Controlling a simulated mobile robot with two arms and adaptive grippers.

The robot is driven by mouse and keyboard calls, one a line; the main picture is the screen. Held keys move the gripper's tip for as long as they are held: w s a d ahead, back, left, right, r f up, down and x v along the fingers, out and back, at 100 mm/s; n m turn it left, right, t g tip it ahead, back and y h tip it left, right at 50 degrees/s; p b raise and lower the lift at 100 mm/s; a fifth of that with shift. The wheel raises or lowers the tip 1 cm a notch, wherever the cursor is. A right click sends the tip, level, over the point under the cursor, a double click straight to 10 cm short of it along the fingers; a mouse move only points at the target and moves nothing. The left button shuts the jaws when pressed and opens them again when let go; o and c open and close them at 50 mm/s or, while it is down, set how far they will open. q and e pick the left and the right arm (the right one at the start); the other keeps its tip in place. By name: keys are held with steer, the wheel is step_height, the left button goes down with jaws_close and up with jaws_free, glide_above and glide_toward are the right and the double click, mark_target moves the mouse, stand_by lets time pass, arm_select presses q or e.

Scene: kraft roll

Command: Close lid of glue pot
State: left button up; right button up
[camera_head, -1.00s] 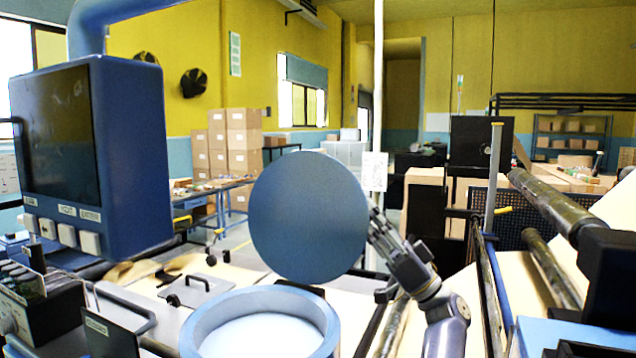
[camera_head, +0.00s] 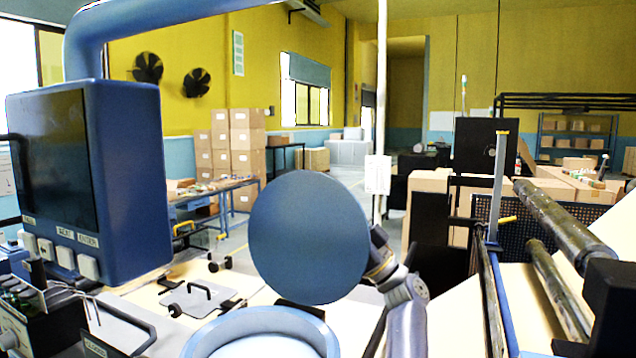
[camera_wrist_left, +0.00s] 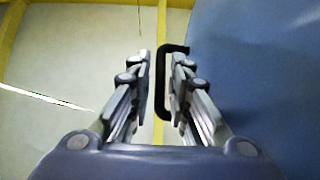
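The glue pot (camera_head: 215,338) is a pale blue round pot at the bottom of the head view, cut off by the lower edge. Its lid (camera_head: 308,237) is a blue disc standing upright above the pot's far rim, open. In the left wrist view the lid (camera_wrist_left: 255,75) fills the right side, with a black bar handle (camera_wrist_left: 160,85) on its face. My left gripper (camera_wrist_left: 161,60) is open, with its fingertips on either side of the handle bar and a gap showing. In the head view its fingers are hidden behind the lid. My right gripper is not in view.
A blue monitor box (camera_head: 85,180) on a thick pipe stands at the left. A flat plate with a handle (camera_head: 198,300) lies behind the pot. Metal rollers (camera_head: 550,225) are at the right. Stacked cartons (camera_head: 238,150) stand farther back.

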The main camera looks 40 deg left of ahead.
arm_select(q)
steer(key=shift+x, duration=0.75)
steer(key=shift+c, duration=0.3)
jaws_close()
